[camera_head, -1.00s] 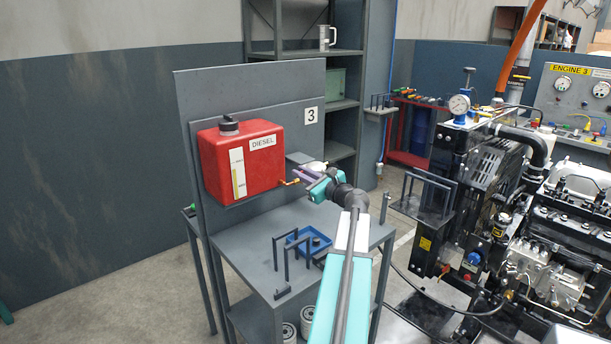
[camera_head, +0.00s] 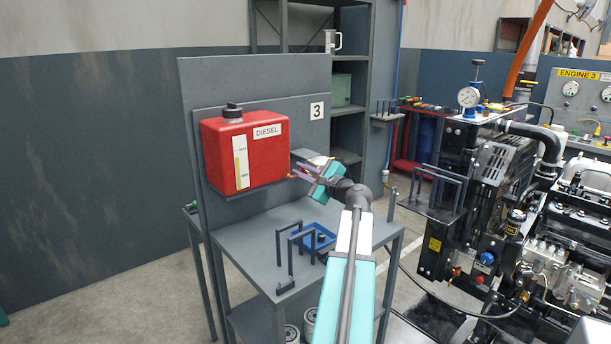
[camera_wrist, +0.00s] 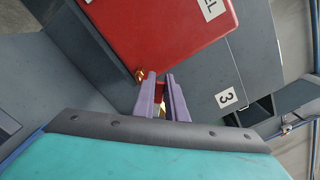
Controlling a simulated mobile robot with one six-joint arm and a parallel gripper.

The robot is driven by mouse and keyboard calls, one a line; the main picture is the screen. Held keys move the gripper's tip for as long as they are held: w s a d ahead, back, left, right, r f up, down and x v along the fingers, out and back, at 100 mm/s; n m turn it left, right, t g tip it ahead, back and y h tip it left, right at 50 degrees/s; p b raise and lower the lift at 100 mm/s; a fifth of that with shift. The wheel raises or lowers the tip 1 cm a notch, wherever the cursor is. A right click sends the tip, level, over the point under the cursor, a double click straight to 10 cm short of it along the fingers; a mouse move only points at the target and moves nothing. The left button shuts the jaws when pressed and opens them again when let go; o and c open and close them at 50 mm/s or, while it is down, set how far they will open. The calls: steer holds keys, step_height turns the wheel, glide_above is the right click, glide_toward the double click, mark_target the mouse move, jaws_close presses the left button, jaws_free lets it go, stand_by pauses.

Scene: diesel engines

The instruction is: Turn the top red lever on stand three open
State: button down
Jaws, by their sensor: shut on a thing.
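The red diesel tank (camera_head: 243,152) hangs on the grey panel of stand three, beside the "3" plate (camera_head: 317,111). A small brass outlet (camera_head: 291,177) sticks out of the tank's lower right side; a brass fitting (camera_wrist: 139,74) shows by the tank corner in the wrist view. My gripper (camera_head: 300,172) is at this outlet, reaching in from the right.
The stand's table (camera_head: 245,240) below carries a blue tray (camera_head: 318,238) and dark upright brackets (camera_head: 290,255). A dark shelf (camera_head: 352,110) stands behind. The engine (camera_head: 560,220) is at the right. Open floor lies at left.

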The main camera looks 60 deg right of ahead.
steer(key=shift+f, duration=0.15)
steer(key=shift+s, duration=0.1)
steer(key=c, duration=1.8)
jaws_free()
steer(key=shift+a+f, duration=0.1)
steer(key=shift+a+f, duration=0.1)
steer(key=shift+a, duration=0.05)
